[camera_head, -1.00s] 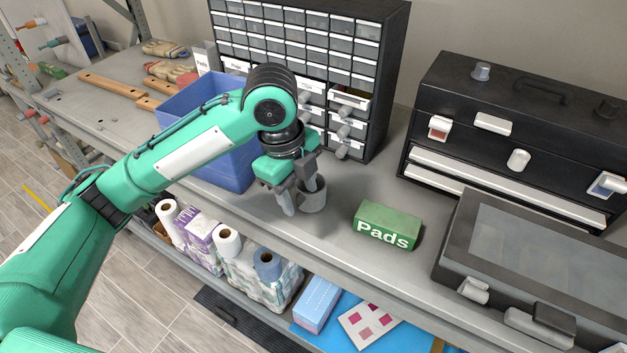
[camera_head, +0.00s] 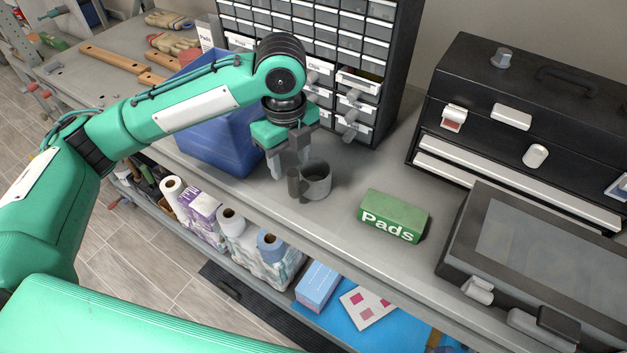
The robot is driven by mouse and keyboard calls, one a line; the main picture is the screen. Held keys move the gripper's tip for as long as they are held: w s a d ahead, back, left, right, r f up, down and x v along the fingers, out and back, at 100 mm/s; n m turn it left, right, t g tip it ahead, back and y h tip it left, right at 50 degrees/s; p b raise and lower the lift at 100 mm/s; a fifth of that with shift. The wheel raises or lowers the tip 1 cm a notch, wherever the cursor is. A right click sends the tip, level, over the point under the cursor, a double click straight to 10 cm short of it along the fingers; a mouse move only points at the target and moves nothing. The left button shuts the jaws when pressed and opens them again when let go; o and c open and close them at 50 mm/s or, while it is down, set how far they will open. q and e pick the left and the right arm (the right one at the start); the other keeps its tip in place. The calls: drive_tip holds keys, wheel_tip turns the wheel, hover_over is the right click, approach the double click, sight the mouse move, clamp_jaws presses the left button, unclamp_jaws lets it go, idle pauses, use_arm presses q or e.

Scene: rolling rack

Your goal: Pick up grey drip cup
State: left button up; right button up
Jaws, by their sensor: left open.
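The grey drip cup (camera_head: 318,181) stands upright on the grey bench top, its dark handle-like part (camera_head: 294,184) on the left side. My left gripper (camera_head: 287,165) points down just behind and to the left of the cup. Its jaws are open and nothing shows between them. The fingers overlap the cup's left edge in the picture, so I cannot tell whether they touch it. My right gripper is not in view.
A green Pads box (camera_head: 393,215) lies right of the cup. A blue bin (camera_head: 214,135) stands behind my left arm, and a drawer cabinet (camera_head: 397,70) behind the cup. A black toolbox (camera_head: 520,130) and dark case (camera_head: 545,250) fill the right. Bare bench lies around the cup.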

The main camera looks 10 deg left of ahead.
sight(292, 168)
use_arm(q)
drive_tip(key=shift+f, duration=0.45)
drive_tip(key=f, duration=0.1)
drive_tip(key=f+p, duration=0.1)
drive_tip(key=f, duration=0.1)
drive_tip(key=f+p, duration=0.1)
drive_tip(key=shift+w+f, duration=0.35)
drive_tip(key=shift+f, duration=0.05)
drive_tip(key=shift+d, duration=0.1)
drive_tip(key=shift+c, duration=1.3)
clamp_jaws()
